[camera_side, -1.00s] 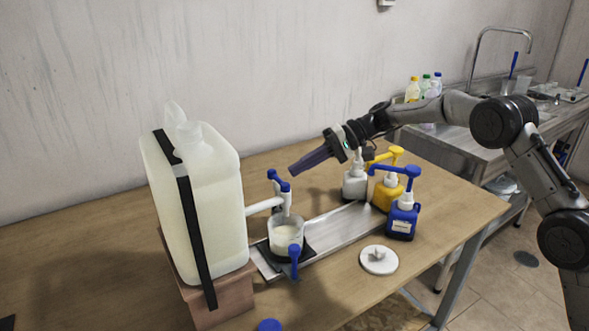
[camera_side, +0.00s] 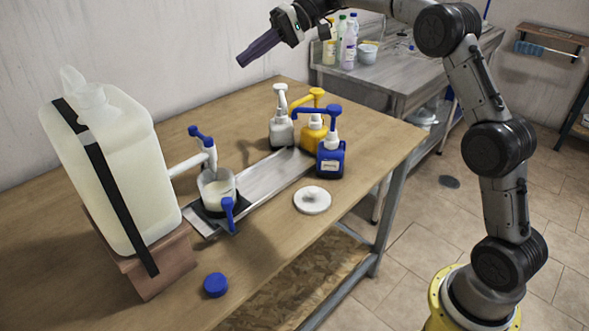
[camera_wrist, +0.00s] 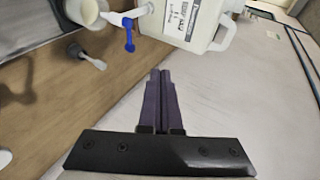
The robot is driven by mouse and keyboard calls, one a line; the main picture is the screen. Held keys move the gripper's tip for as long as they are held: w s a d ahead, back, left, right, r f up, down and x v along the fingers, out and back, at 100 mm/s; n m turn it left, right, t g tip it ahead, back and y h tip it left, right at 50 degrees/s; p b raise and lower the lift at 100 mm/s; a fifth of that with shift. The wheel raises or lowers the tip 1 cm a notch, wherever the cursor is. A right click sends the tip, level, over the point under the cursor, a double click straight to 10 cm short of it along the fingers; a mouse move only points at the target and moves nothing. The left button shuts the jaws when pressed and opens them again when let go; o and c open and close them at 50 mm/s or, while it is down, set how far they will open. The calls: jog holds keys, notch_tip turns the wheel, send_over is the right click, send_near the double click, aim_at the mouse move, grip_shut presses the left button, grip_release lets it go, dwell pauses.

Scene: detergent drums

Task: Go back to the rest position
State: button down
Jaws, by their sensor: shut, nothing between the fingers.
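My gripper (camera_side: 259,47) is shut and empty, raised high above the back of the wooden table (camera_side: 263,274) in the side view. Its two dark purple fingers lie together in the wrist view (camera_wrist: 160,95). The large white drum (camera_side: 118,180) stands on a wooden block at the left. Its blue-handled tap (camera_side: 203,143) is over a cup of whitish liquid (camera_side: 218,190), which stands on the metal tray. The drum (camera_wrist: 205,18) and the cup (camera_wrist: 93,12) also show in the wrist view, apart from the fingers.
White (camera_side: 281,131), yellow (camera_side: 313,133) and blue (camera_side: 331,160) pump bottles stand together at the tray's far end. A white lid (camera_side: 312,200) and a blue cap (camera_side: 215,285) lie on the table. A steel counter (camera_side: 385,78) with bottles is behind. The air around my gripper is clear.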

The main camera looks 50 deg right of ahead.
jog(key=s+a+r+n+h, duration=0.1)
jog(key=s+a+r, duration=0.2)
jog(key=s, duration=0.2)
jog(key=s+a+r+h, duration=0.1)
jog(key=s+a+r, duration=0.15)
jog(key=s, duration=0.35)
jog(key=s+f+h, duration=0.1)
jog(key=s+h, duration=0.2)
jog(key=s, duration=1.1)
jog(key=s+d+f+t+h, duration=0.1)
jog(key=s+d+f+h, duration=0.2)
jog(key=s+f, duration=0.4)
jog(key=s+d+f+h, duration=0.3)
jog(key=s+d+f, duration=0.3)
jog(key=f, duration=0.3)
jog(key=shift+s+d+f+n+t+h, duration=0.25)
jog(key=shift+s+f+n+t+h, duration=0.15)
jog(key=shift+s, duration=0.3)
